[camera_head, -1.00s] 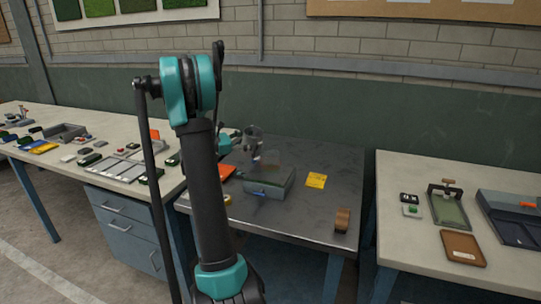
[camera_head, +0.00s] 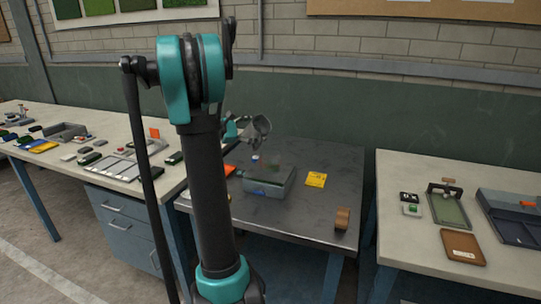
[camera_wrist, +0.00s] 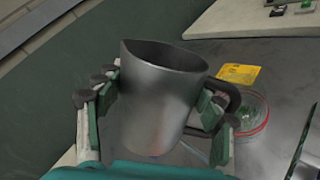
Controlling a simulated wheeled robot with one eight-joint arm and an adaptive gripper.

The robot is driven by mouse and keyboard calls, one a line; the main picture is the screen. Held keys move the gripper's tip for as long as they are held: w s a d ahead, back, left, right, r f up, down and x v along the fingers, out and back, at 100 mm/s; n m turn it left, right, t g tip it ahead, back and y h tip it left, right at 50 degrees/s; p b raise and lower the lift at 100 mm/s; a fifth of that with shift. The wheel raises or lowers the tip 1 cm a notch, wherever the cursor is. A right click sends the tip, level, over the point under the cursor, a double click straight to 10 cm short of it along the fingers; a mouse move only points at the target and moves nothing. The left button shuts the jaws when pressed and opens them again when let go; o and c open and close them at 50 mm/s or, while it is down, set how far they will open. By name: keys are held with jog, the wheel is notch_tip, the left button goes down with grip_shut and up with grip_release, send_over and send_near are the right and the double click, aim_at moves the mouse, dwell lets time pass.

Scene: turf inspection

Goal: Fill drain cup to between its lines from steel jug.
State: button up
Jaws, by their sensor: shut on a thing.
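The steel jug (camera_wrist: 160,95) fills the middle of the wrist view, its dark open mouth near the top. My gripper (camera_wrist: 158,108) is shut on it, with a finger on either side. A clear round cup (camera_wrist: 254,118) with a red line, apparently the drain cup, shows partly behind the jug's handle. Its liquid level cannot be told. In the head view the jug (camera_head: 258,129) is tilted and held above the back of the grey bench. The cup is too faint to make out clearly above the grey box (camera_head: 268,187).
The dark steel bench (camera_head: 305,215) carries a yellow note (camera_head: 316,179) right of the box and a brown wooden block (camera_head: 342,218) at its front right corner. Benches with other items stand left and right.

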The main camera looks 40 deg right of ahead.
jog(key=shift+s+f+m, duration=0.1)
jog(key=shift+s+m, duration=0.05)
jog(key=shift+m, duration=0.15)
jog(key=shift+r+m+t, duration=0.3)
jog(key=shift+m, duration=0.2)
jog(key=shift+s+a+m+p, duration=0.1)
jog(key=shift+s+m+p, duration=0.3)
jog(key=shift+p, duration=0.2)
dwell(0.7)
jog(key=shift+w+f+m+t, duration=0.2)
jog(key=shift+w+m+t, duration=0.05)
jog(key=shift+m+t, duration=0.05)
dwell(0.5)
jog(key=shift+f+p, duration=0.1)
jog(key=shift+p, duration=0.25)
jog(key=shift+s+m, duration=0.1)
jog(key=shift+m, duration=0.3)
